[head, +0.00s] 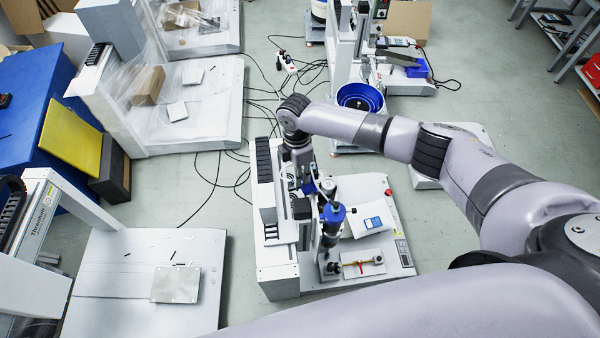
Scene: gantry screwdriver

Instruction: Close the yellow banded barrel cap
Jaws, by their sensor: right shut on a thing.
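My right arm comes in from the right and bends down over the gantry screwdriver machine (281,262). My right gripper (302,178) points down beside its upright, near the blue and dark screwdriver body (333,214). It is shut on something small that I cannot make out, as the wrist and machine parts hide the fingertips. I cannot pick out a yellow-banded barrel cap for certain. A thin yellow and red piece (360,264) lies on a small plate at the machine's front, apart from the gripper. My left gripper is not in view.
The machine's white base (375,215) carries a white card with a blue patch. Another machine with a blue bowl (360,97) stands behind. White benches (180,285) are on the left. Cables (225,165) lie on the floor between. My pale arm link crosses the bottom.

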